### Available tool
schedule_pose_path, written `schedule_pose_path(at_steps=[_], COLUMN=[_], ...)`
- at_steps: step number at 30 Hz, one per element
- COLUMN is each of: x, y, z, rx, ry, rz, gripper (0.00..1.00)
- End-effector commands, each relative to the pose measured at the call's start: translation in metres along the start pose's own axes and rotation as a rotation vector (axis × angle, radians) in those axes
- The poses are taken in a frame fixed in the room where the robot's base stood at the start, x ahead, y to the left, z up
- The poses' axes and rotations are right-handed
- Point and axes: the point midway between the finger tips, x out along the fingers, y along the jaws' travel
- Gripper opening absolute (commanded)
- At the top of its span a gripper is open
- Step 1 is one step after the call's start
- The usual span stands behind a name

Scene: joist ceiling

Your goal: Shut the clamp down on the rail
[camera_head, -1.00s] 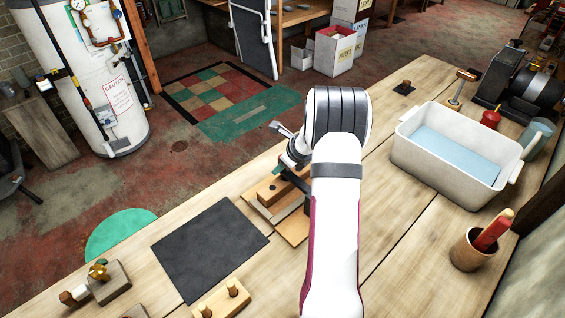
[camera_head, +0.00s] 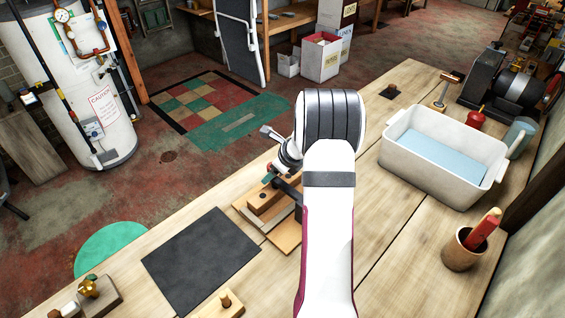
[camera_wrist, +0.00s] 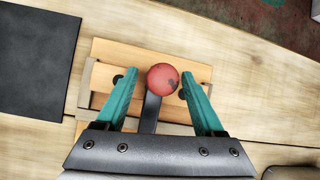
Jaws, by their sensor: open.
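The clamp's dark lever (camera_wrist: 151,112) ends in a round red knob (camera_wrist: 163,79) in the wrist view. It stands over a wooden block on a light wooden board (camera_wrist: 150,50); dark round bolt heads show on either side of the knob. My gripper (camera_wrist: 158,82) is open, with one teal finger on each side of the knob and a gap showing on both sides. In the head view my gripper (camera_head: 269,176) is at the wooden fixture (camera_head: 284,236), where the dark lever (camera_head: 289,187) shows partly behind my arm. I cannot tell which wooden part is the rail.
A black mat (camera_head: 200,262) lies left of the fixture on the bench. A peg block (camera_head: 222,306) and a brass-fitted block (camera_head: 97,294) are near the front. A white tub (camera_head: 430,180) and a tool cup (camera_head: 463,252) stand right. Bare bench lies between fixture and tub.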

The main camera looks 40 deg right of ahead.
Motion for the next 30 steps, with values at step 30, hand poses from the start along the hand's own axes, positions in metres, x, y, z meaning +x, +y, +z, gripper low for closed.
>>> schedule_pose_path(at_steps=[30], x=[-0.136], y=[0.000], z=[-0.001], rx=[0.000], ry=[0.001], rz=[0.001], gripper=[0.70])
